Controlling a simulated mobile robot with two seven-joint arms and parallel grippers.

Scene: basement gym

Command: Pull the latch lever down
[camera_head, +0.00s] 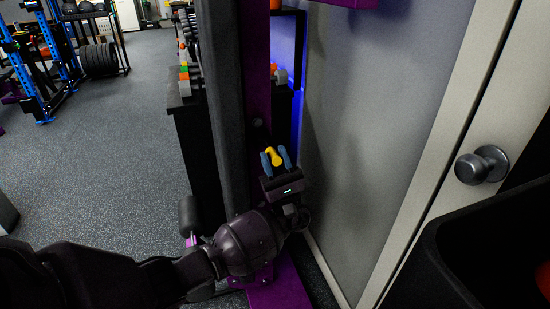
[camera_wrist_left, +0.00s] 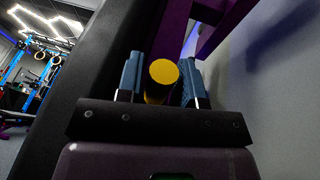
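The latch lever (camera_head: 273,156) is a short yellow handle with a round end, near the purple upright (camera_head: 258,100) of a rack. In the left wrist view, the yellow lever end (camera_wrist_left: 163,72) points toward the camera. My left gripper (camera_head: 276,158) has its two blue fingers on either side of the lever. In the left wrist view, the left gripper (camera_wrist_left: 162,80) shows a narrow dark gap between the lever and the left finger, so it looks open around the lever. The lever's mount is hidden. My right gripper is not in view.
A grey wall panel (camera_head: 375,110) stands close on the right, beside a pale door frame with a round metal knob (camera_head: 482,165). A black padded column (camera_head: 222,100) is just left of the upright. A dumbbell rack (camera_head: 184,105) stands behind. Open grey floor (camera_head: 110,150) lies left.

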